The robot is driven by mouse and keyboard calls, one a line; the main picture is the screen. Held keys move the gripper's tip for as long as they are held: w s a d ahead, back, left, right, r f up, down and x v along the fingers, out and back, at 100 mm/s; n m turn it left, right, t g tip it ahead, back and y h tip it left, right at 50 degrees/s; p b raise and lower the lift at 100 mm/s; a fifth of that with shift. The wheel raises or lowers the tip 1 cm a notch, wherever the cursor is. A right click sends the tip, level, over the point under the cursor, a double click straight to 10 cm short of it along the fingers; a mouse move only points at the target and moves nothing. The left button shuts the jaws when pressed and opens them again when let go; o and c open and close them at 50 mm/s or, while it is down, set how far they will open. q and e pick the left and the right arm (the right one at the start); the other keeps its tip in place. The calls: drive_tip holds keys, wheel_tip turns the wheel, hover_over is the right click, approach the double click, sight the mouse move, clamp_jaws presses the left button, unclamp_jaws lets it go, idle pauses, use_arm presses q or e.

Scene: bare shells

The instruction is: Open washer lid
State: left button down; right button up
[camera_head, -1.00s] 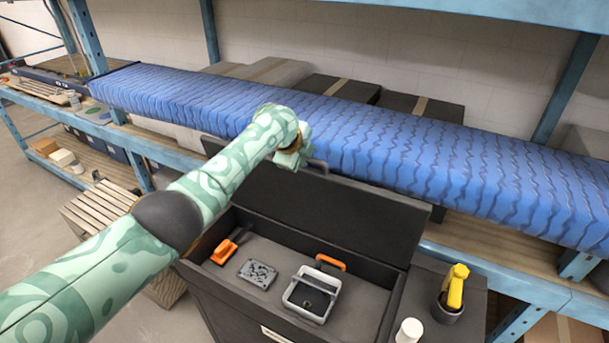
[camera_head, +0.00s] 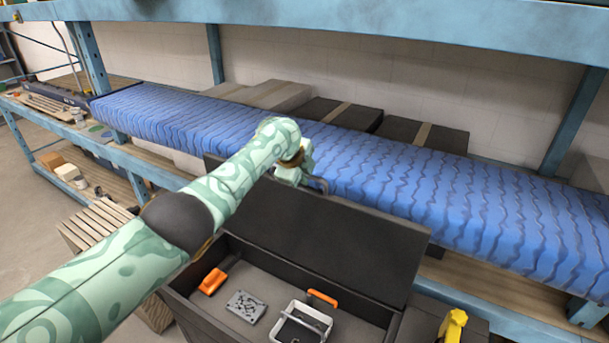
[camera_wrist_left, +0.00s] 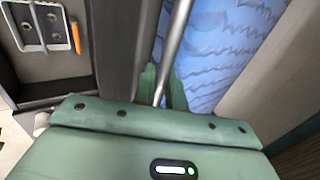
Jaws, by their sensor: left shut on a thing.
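The dark lid (camera_head: 325,235) stands raised at the back edge of an open dark box (camera_head: 215,318), with its inner face showing. A metal bar handle (camera_head: 320,184) sits at the lid's upper edge. My left gripper (camera_head: 296,173) is at that edge, shut on the handle. In the left wrist view the bar (camera_wrist_left: 176,42) runs between the fingers of my left gripper (camera_wrist_left: 163,86). The lid's edge (camera_wrist_left: 148,35) is close beside it. In the head view my wrist hides part of the grip. My right gripper is not in view.
The box holds an orange tool (camera_head: 212,281), a grey plate (camera_head: 246,306) and a white tray (camera_head: 303,325). A blue wrapped bundle (camera_head: 440,190) lies on the shelf just behind the lid. A yellow object (camera_head: 453,325) stands at the right.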

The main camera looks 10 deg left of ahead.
use_arm(q)
drive_tip(key=c, duration=1.7)
unclamp_jaws()
drive_tip(key=shift+s+f, duration=0.1)
drive_tip(key=shift+f, duration=0.2)
drive_tip(key=shift+o, duration=0.8)
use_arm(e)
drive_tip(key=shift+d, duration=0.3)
